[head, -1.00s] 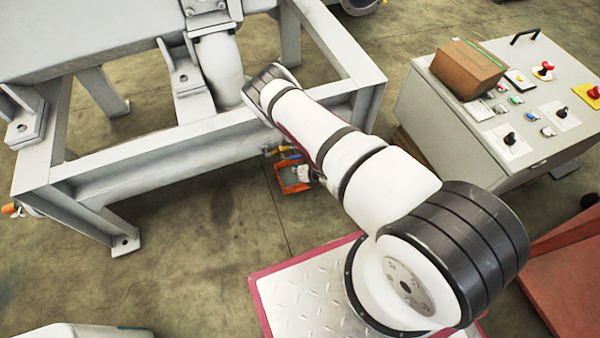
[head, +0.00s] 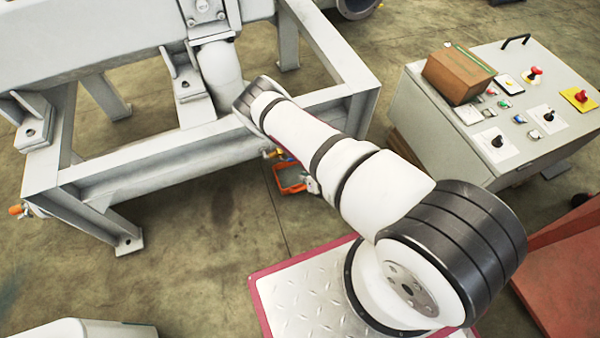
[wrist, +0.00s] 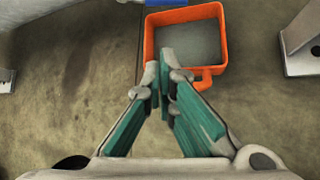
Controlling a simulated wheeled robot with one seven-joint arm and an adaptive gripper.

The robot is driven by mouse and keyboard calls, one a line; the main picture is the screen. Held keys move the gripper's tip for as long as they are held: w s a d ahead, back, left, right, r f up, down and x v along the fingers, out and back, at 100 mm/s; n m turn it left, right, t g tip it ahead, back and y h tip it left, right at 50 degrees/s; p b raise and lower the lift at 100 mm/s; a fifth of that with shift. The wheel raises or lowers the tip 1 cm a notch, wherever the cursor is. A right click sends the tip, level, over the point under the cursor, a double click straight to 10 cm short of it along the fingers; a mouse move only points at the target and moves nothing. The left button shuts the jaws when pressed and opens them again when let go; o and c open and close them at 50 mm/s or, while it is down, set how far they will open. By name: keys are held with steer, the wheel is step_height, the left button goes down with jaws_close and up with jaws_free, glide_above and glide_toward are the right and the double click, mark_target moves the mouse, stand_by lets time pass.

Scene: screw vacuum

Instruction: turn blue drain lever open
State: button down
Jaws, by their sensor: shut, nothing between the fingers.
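My gripper (wrist: 158,76) is shut and empty, its green-padded fingers meeting in the wrist view. In the head view, a small brass-yellow fitting (head: 269,154) shows under the frame beam, and my arm hides most of the area around the gripper.
An orange tray (wrist: 222,42) lies on the floor below the fingertips; its rim also shows in the head view (head: 292,191). The grey steel frame (head: 150,160) stands close at the left. A control cabinet (head: 440,125) with a brown box (head: 458,75) stands right.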

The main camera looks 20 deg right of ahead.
steer(key=w+f+t+b, duration=0.1)
steer(key=w+f, duration=0.1)
steer(key=f, duration=0.1)
steer(key=w+a+f+t+b, duration=0.1)
steer(key=w+f+b, duration=0.1)
steer(key=w+a+f+t+h+b, duration=0.1)
steer(key=w+f+b, duration=0.1)
steer(key=f, duration=0.1)
steer(key=shift+w+f, duration=0.35)
steer(key=shift+w, duration=0.05)
steer(key=shift+w+d+r+b, duration=0.1)
steer(key=shift+d+r+b, duration=0.2)
steer(key=shift+r, duration=0.8)
steer(key=shift+w+d+r+b, duration=0.15)
steer(key=shift+d+r, duration=0.1)
steer(key=shift+r, duration=0.8)
steer(key=shift+d+r+p, duration=0.2)
steer(key=shift+r+p, duration=0.25)
steer(key=shift+r, duration=0.1)
